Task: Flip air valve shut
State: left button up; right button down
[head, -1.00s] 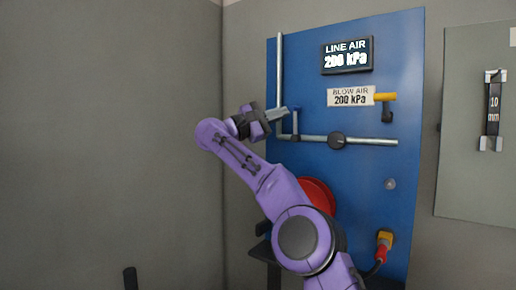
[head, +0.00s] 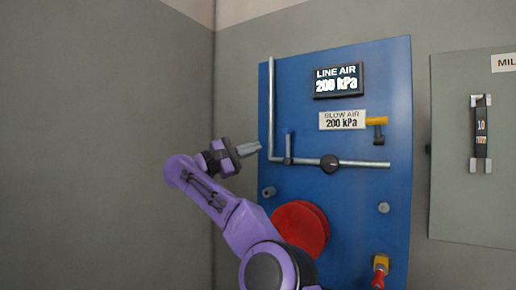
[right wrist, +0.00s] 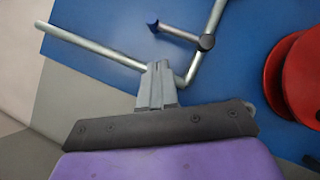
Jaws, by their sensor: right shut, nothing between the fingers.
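A valve lever (head: 288,146) with a blue tip stands upright on the horizontal pipe (head: 365,164) of the blue panel, across that pipe. It also shows in the right wrist view (right wrist: 178,33), at right angles to its pipe. My right gripper (head: 250,149) is shut and empty, left of the lever and apart from it, near the vertical pipe (head: 271,95). In the right wrist view its closed fingers (right wrist: 156,85) appear near the pipe's corner. My left gripper is not in view.
The blue panel (head: 350,215) also carries a round black knob (head: 330,163), a yellow-handled valve (head: 377,121), a red disc (head: 301,227) and displays reading 200 kPa. A grey cabinet (head: 455,150) stands at the right. Free room lies left of the panel.

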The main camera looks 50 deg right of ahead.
jog(key=v, duration=0.7)
jog(key=shift+s+a, duration=0.15)
jog(key=shift+a, duration=0.1)
